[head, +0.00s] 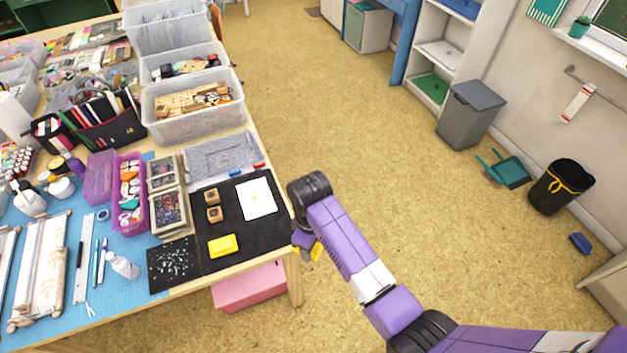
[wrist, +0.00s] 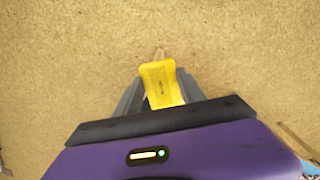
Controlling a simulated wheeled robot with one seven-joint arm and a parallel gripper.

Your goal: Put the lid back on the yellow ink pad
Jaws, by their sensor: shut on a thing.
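A yellow ink pad (head: 222,245) lies on the black mat (head: 262,238) near the front right corner of the table. My gripper (head: 316,253) is just off the table's right edge, over the floor. It is shut on a yellow lid, which shows between the fingers in the wrist view (wrist: 161,84). In the head view only a small part of the lid shows; my wrist hides the rest. The lid is apart from the ink pad, to its right.
A pink box (head: 248,287) is under the table. The floor around my gripper is clear.

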